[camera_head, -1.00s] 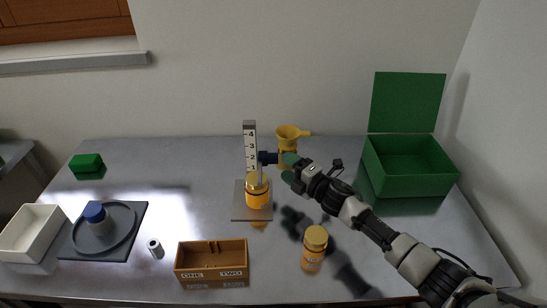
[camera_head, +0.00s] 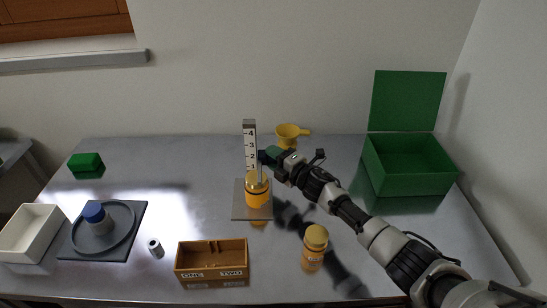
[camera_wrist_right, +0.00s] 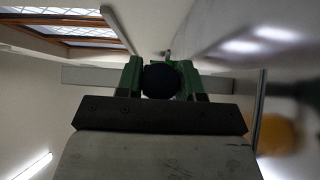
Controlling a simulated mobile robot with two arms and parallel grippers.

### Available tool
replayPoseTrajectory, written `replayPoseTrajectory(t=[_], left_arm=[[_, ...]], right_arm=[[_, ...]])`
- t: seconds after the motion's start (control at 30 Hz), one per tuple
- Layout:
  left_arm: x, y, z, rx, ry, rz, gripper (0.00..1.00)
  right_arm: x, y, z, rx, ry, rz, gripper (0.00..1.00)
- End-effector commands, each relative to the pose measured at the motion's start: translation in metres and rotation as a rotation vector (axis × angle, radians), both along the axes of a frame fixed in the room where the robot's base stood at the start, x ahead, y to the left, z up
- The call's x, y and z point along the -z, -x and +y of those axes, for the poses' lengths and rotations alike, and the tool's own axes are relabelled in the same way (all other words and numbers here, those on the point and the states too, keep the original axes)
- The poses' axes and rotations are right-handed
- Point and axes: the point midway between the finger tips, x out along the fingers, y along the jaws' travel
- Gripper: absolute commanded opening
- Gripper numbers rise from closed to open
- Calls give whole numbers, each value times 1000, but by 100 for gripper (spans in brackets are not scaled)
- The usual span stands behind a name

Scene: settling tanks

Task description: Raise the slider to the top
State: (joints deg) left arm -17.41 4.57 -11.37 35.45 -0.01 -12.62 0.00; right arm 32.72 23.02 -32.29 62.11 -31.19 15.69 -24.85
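An upright scale post (camera_head: 249,139) with numbers up to 4 stands on a grey base plate (camera_head: 239,207). The slider's dark knob (camera_head: 262,156) sticks out to the right of the post, low on the scale near the 1 and 2 marks. My right gripper (camera_head: 268,155) is at the knob. In the right wrist view, its green fingers (camera_wrist_right: 162,78) lie on both sides of the round black knob (camera_wrist_right: 162,81), with no gap visible, so it looks shut on it. My left gripper is not in view.
An orange bottle (camera_head: 257,190) stands in front of the post. A yellow funnel (camera_head: 287,131) is behind my gripper. Another orange bottle (camera_head: 314,248) stands below my right arm. A green open box (camera_head: 411,180) is at right, a brown divided tray (camera_head: 212,274) at the front.

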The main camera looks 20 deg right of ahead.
Motion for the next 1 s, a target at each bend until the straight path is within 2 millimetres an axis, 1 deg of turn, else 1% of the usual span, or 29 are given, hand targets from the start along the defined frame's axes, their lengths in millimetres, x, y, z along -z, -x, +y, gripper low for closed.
replayPoseTrajectory(t=[0.03, 0.1, 0.23, 0.33, 0.47, 0.7, 0.8, 0.9, 1.0], left_arm=[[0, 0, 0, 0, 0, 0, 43], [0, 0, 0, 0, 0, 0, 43], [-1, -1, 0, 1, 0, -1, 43], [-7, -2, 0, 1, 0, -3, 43], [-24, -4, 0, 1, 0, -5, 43], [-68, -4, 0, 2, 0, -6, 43], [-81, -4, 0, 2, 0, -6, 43], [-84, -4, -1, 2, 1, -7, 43], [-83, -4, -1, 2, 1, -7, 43]], right_arm=[[0, 0, 0, 0, 0, 0, 12], [0, 0, 0, 0, 0, 0, 1], [-1, 0, 0, 0, 0, 0, 0], [-8, 0, 0, 0, 0, -1, 0], [-29, 0, -1, 0, 1, -3, 0], [-86, 0, -1, 0, 2, -3, 0], [-102, 0, 0, 0, 1, -3, 0], [-107, 0, 0, 0, -1, -2, 0], [-107, 0, 0, 0, -2, -2, 0]])
